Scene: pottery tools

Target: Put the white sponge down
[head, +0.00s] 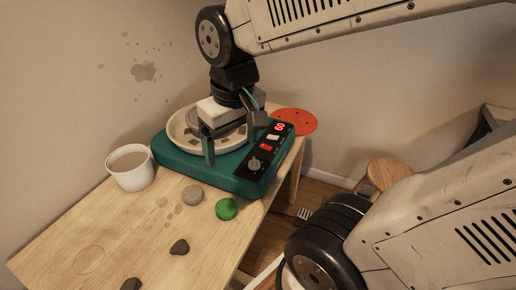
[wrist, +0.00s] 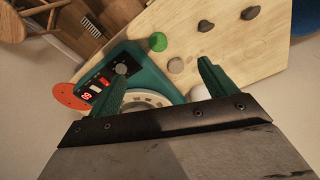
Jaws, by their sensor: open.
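My gripper (head: 232,134) is over the round pale wheel plate (head: 178,136) of the teal pottery wheel (head: 210,176). Its two teal fingers stand wide apart in the wrist view (wrist: 160,72), with nothing seen held between them. I cannot make out the white sponge for certain. A pale block (head: 212,110) shows at my gripper in the head view; I cannot tell whether it is the sponge or part of the gripper. A pale greyish round piece (head: 191,195) lies on the table beside a green round piece (head: 226,209). My gripper hides part of the plate.
A white cup (head: 131,167) stands left of the wheel on the wooden table (head: 140,225). Two dark stones (head: 179,247) lie near the front. A red disc (head: 294,122) is behind the wheel. A wooden stool (head: 388,173) stands right. The table's left part is clear.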

